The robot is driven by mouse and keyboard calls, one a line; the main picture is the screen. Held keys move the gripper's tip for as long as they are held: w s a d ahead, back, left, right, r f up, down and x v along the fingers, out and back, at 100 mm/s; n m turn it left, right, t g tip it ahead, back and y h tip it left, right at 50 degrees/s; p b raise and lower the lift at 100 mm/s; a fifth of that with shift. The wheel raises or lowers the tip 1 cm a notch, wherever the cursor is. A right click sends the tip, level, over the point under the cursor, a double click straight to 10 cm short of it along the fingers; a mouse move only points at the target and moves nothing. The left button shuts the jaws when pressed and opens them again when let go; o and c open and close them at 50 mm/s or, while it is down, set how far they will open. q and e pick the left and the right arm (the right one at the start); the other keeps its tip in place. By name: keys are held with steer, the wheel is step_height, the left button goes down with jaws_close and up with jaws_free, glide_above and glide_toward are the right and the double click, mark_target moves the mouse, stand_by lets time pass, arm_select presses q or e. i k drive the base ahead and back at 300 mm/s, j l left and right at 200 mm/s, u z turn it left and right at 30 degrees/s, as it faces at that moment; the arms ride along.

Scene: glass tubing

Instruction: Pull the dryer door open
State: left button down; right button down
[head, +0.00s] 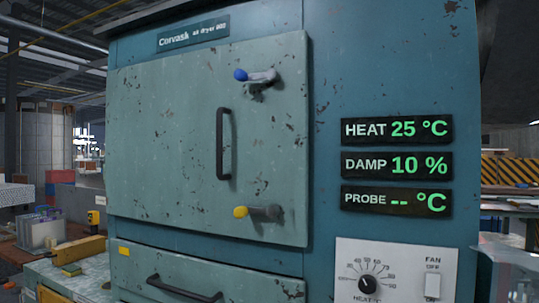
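The dryer door (170,140) is a pale green, rust-spotted panel on the teal dryer cabinet (390,60). It looks shut or nearly so; I cannot tell whether there is a small gap at its right edge. A dark vertical bar handle (220,145) is fixed right of the door's middle. A latch lever with a blue tip (258,77) sits near the upper right of the door. One with a yellow tip (258,212) sits near the lower right. Both levers lie roughly level, tips to the left. Neither of my grippers is in view.
A drawer with a dark handle (184,289) is below the door. Right of the door are green readouts (397,165), a heat dial (367,283) and a fan switch (432,285). A cluttered bench (80,275) stands at the lower left.

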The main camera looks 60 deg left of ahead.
mark_target(190, 144)
steer(key=u, duration=2.35)
